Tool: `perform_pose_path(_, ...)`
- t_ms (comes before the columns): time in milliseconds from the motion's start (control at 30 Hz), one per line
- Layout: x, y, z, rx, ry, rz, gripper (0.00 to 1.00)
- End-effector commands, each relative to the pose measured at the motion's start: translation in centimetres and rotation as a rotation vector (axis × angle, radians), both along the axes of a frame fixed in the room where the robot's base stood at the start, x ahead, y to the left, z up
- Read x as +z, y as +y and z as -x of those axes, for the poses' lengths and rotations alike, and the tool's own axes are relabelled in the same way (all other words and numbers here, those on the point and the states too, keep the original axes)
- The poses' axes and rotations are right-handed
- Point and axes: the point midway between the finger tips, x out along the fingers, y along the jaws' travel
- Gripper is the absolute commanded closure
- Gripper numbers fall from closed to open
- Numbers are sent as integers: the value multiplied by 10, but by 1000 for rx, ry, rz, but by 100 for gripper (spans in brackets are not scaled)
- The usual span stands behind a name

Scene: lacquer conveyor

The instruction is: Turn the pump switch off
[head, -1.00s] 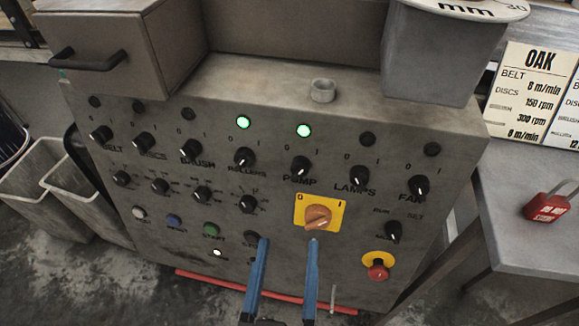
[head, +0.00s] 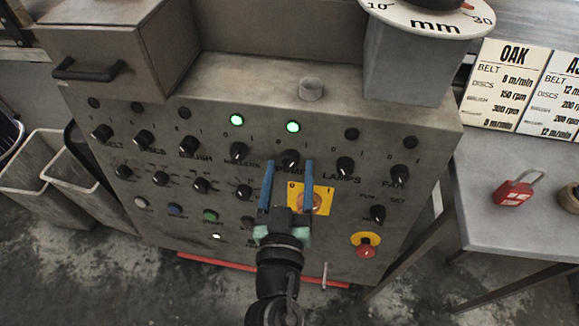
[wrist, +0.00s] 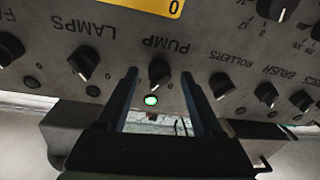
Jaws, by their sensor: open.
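The pump switch (head: 289,158) is a black knob on the grey control panel, above the word PUMP. The green lamp (head: 293,127) above it is lit. My gripper (head: 288,165) is open, with its two blue fingers on either side of the knob in the head view. In the wrist view, which shows the panel upside down, the pump knob (wrist: 158,79) sits between the fingertips, and the lit lamp (wrist: 151,100) shows between the fingers. Nothing is held. I cannot tell whether the fingers touch the knob.
The rollers knob (head: 238,150) and lamps knob (head: 345,165) flank the pump knob. A yellow plate with an orange rotary switch (head: 316,203) is partly behind my right finger. A red emergency button (head: 366,250) is lower right. A red padlock (head: 514,191) lies on the side table.

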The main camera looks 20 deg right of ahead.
Motion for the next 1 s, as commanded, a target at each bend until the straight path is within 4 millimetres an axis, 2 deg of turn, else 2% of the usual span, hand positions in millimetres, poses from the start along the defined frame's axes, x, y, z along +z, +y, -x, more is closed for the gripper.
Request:
perform_pose_path(333, 0, -1, -2, 0, 0, 0, 34)
perform_pose_path(700, 0, -1, -2, 0, 0, 0, 100)
perform_pose_path(1000, 0, -1, -2, 4, 8, 11, 100)
